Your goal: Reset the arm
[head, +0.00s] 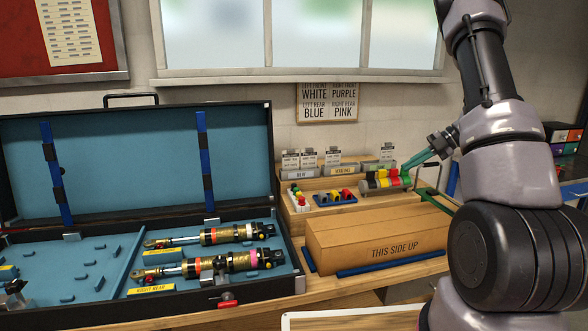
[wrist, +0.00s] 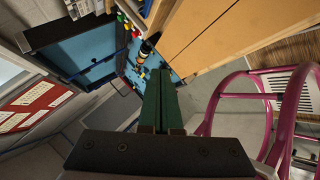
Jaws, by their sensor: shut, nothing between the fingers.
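My gripper (head: 406,167) is at the right in the head view, with its green fingers pointing left and slightly down near the colored rolls on the wooden rack. In the wrist view my gripper (wrist: 161,72) shows its two green fingers side by side, closed together, with nothing held. My arm rises along the right side of the head view and hides what is behind it.
An open blue-lined case (head: 105,268) holds two shock absorbers at left. A cardboard box (head: 372,240) marked THIS SIDE UP lies right of it. Behind is a wooden rack (head: 290,222) with small parts. A pink tubular frame (wrist: 238,95) stands right in the wrist view.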

